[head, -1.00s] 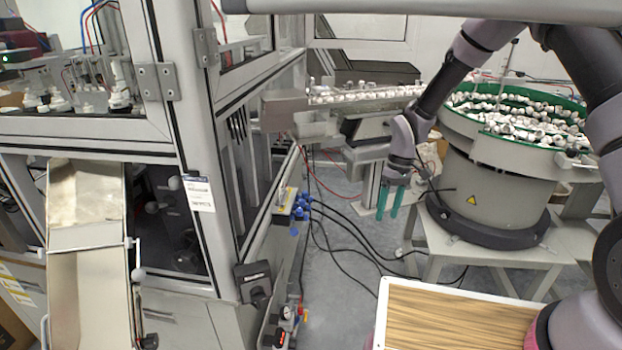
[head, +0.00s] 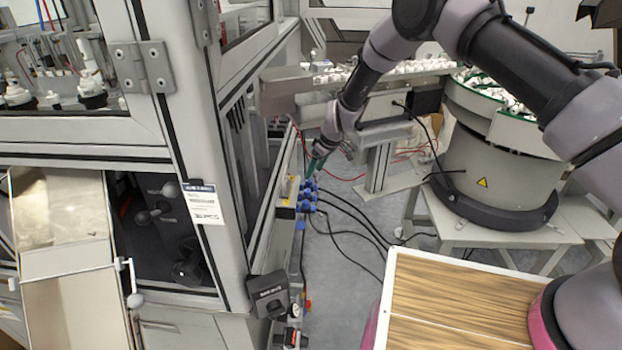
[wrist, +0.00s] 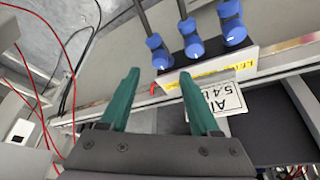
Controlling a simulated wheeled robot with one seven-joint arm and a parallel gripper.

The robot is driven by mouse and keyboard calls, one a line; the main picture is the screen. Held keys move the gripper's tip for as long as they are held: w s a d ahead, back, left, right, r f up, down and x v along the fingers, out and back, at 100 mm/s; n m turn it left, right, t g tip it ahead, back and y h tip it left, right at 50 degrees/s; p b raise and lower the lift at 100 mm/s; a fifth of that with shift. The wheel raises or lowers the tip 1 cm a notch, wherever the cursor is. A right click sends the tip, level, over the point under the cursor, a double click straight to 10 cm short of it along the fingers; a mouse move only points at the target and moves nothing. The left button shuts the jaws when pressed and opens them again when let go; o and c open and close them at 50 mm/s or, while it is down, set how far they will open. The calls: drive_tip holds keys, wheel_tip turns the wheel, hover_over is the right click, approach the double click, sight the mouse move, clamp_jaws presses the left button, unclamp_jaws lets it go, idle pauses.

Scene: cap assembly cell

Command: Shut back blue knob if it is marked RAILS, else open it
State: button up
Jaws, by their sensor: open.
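Several blue knobs sit in a row on a block at the side of the machine frame. The back blue knob (head: 310,187) is the farthest in the head view. In the wrist view, three blue knobs show, and the left one (wrist: 158,50) lies just beyond my fingertips. A yellow label (wrist: 215,72) runs along the block; its text is cut off and too small to read, so I cannot tell the marking. My gripper (head: 314,167) is open, its teal fingers just above and behind the back knob. In the wrist view my gripper (wrist: 159,76) holds nothing.
Black hoses (head: 352,222) run from the knobs across the floor. A white tag (wrist: 228,98) with large black characters is beside the block. A bowl feeder (head: 490,180) stands to the right, and a wood-topped tray (head: 455,300) is in front. The machine frame is close on the left.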

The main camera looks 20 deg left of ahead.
sight(310, 181)
drive_tip(key=x, duration=0.5)
drive_tip(key=shift+f, duration=0.15)
clamp_jaws()
